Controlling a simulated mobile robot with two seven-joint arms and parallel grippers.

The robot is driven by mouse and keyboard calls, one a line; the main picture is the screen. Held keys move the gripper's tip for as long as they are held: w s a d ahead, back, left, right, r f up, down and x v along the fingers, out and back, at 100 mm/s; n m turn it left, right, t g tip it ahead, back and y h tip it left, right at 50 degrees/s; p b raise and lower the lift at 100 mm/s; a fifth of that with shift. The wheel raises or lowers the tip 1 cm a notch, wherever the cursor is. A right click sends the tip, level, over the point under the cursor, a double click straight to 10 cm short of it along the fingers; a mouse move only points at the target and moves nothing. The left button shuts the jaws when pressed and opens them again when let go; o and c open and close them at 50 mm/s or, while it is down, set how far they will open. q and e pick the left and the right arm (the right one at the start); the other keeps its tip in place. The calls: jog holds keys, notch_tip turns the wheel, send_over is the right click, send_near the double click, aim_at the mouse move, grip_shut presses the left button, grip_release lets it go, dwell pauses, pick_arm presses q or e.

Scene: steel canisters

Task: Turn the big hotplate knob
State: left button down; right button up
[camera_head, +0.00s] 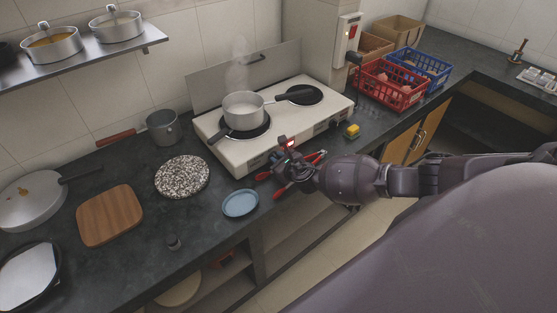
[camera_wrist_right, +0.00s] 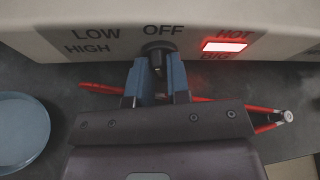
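The white hotplate (camera_head: 228,150) has two black plates. The big front-left plate carries a steel pot (camera_head: 244,110). In the right wrist view, the black big knob (camera_wrist_right: 157,50) is on the hotplate's front panel (camera_wrist_right: 85,20), under the word OFF. LOW and HIGH are printed left of it. A red HOT light (camera_wrist_right: 224,46) glows to its right, above BIG. My right gripper (camera_wrist_right: 158,72) has its two blue fingers on either side of the knob, with a narrow gap. Whether they press on it is unclear. It hides the knob in the head view (camera_head: 291,158). My left gripper is not in view.
Red-handled tongs (camera_wrist_right: 262,120) lie under my right gripper. A blue plate (camera_head: 240,203) and a yellow sponge (camera_head: 351,131) lie on the counter nearby. A speckled round board (camera_head: 182,176) is left of the hotplate. Red (camera_head: 386,88) and blue baskets stand at the right.

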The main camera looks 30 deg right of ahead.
grip_shut()
jog(key=shift+d+f+m+y+b, duration=0.15)
jog(key=shift+m+y+b, duration=0.25)
jog(key=shift+m, duration=0.3)
jog(key=shift+r+m+y, duration=0.2)
jog(key=shift+m+y, duration=0.2)
jog(key=shift+o, duration=2.3)
grip_release()
